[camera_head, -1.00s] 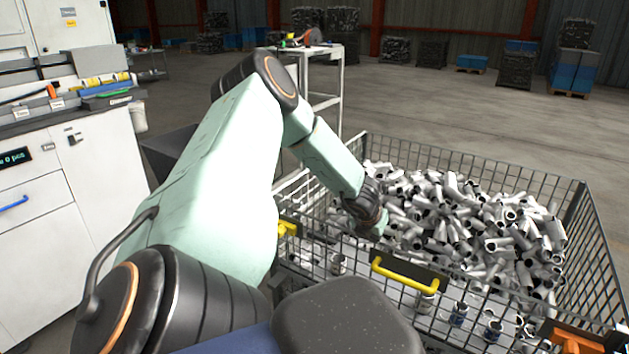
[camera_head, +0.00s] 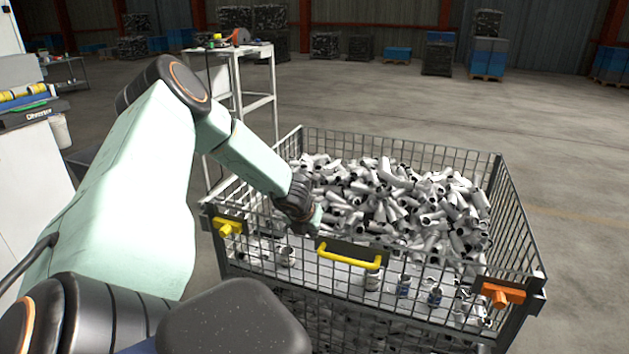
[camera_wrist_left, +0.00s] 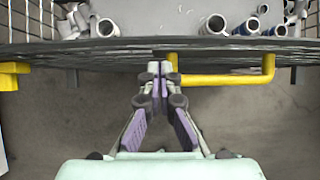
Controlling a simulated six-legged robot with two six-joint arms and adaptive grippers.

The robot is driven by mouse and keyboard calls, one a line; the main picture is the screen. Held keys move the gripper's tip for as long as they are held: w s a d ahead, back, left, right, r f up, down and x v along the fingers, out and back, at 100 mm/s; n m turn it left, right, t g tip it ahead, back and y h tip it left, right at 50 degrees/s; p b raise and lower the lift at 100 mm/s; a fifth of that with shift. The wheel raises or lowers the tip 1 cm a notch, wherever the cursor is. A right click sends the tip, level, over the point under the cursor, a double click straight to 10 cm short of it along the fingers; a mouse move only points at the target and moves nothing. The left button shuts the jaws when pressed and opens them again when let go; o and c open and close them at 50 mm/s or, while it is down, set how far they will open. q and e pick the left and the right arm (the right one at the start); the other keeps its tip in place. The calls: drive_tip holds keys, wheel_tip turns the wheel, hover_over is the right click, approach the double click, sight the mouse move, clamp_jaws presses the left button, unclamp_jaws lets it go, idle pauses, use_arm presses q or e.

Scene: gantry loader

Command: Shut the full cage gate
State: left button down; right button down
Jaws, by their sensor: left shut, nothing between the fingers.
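The wire-mesh cage (camera_head: 520,235) is full of grey metal pipe pieces (camera_head: 400,200). Its front gate carries a yellow handle (camera_head: 348,257) on a dark plate and looks upright, roughly in line with the front; whether it is fully shut or latched I cannot tell. A yellow catch (camera_head: 228,227) is at the left front corner, an orange one (camera_head: 502,293) at the right. My left gripper (camera_head: 316,217) is just behind and left of the handle in the head view. In the left wrist view its fingertips (camera_wrist_left: 159,70) are together and empty, by the left end of the handle (camera_wrist_left: 220,80).
A white cart (camera_head: 245,95) with tools stands behind the cage at left. A white cabinet (camera_head: 30,170) is at the left edge. Pallets with blue crates (camera_head: 488,60) stand at the back wall. Open concrete floor lies right of and behind the cage.

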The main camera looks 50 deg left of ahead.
use_arm(q)
wheel_tip(320, 180, up, 9)
drive_tip(key=w+a+p, duration=0.1)
drive_tip(key=w+p, duration=0.1)
drive_tip(key=p, duration=0.2)
drive_tip(key=shift+w+a+r, duration=0.15)
drive_tip(key=shift+w+a, duration=0.2)
drive_tip(key=shift+a, duration=0.05)
